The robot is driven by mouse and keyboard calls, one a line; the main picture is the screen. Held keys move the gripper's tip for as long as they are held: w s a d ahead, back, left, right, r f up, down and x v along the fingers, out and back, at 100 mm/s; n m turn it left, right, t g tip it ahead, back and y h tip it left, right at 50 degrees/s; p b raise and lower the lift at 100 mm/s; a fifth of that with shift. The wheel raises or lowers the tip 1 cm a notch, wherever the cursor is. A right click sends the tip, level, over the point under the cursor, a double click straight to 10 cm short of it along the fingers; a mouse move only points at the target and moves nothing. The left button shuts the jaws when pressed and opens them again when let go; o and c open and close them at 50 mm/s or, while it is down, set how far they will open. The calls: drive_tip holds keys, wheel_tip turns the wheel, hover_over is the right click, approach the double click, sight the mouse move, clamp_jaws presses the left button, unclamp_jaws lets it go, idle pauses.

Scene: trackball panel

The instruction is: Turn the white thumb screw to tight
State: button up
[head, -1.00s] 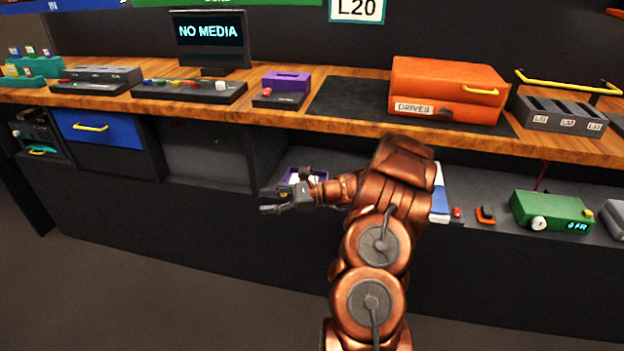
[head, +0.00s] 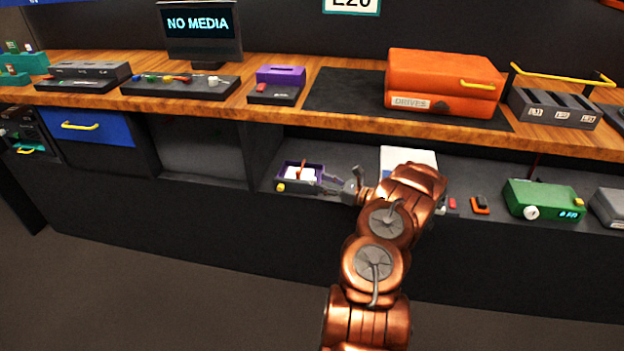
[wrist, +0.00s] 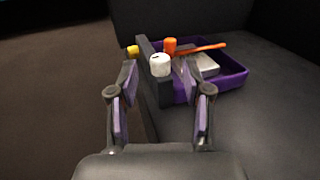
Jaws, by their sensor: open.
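A white thumb screw (wrist: 160,66) shows in the wrist view on the front of a dark panel (wrist: 153,85) beside a purple tray (wrist: 235,84). In the head view I cannot make out this screw near my gripper. My gripper (wrist: 158,76) is open, with one finger on each side of the screw in the picture. The screw appears just ahead of the fingertips; I cannot tell any contact. In the head view my gripper (head: 328,182) is at the right end of the purple tray (head: 287,167), on the lower shelf.
An orange-handled tool (wrist: 208,48) lies across the tray. A green box (head: 540,200) with a white knob (head: 531,212) stands far right. The wooden counter (head: 350,119) overhangs the shelf.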

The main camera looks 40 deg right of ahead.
sight(312, 178)
drive_tip(key=shift+x, duration=2.25)
clamp_jaws()
